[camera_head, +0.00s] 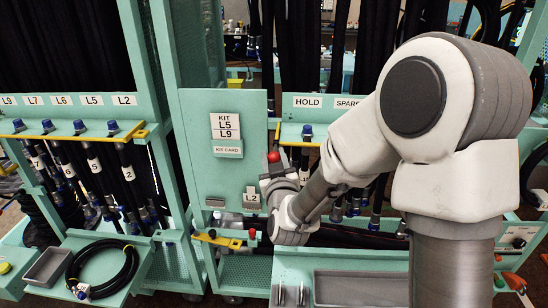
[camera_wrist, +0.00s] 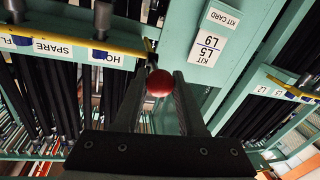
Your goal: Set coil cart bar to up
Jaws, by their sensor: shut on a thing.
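A red ball knob (camera_head: 273,157) sits just right of the kit card panel, at the left end of the HOLD/SPARE rack. My gripper (camera_head: 277,167) is at this knob, with my arm reaching in from the right. In the wrist view the red knob (camera_wrist: 159,83) lies between the two dark fingers of my gripper (camera_wrist: 162,78), which are shut on it. A yellow bar (camera_wrist: 75,38) runs along the rack and ends close to the knob. I cannot tell whether the knob is joined to that bar, and the stem behind it is hidden.
The kit card panel (camera_head: 226,110) stands close left of my gripper. A left rack (camera_head: 75,108) carries hanging hoses behind another yellow bar (camera_head: 35,133). A coiled black hose (camera_head: 103,268) and grey tray (camera_head: 48,266) are at lower left. A long grey tray (camera_head: 360,289) is below my arm.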

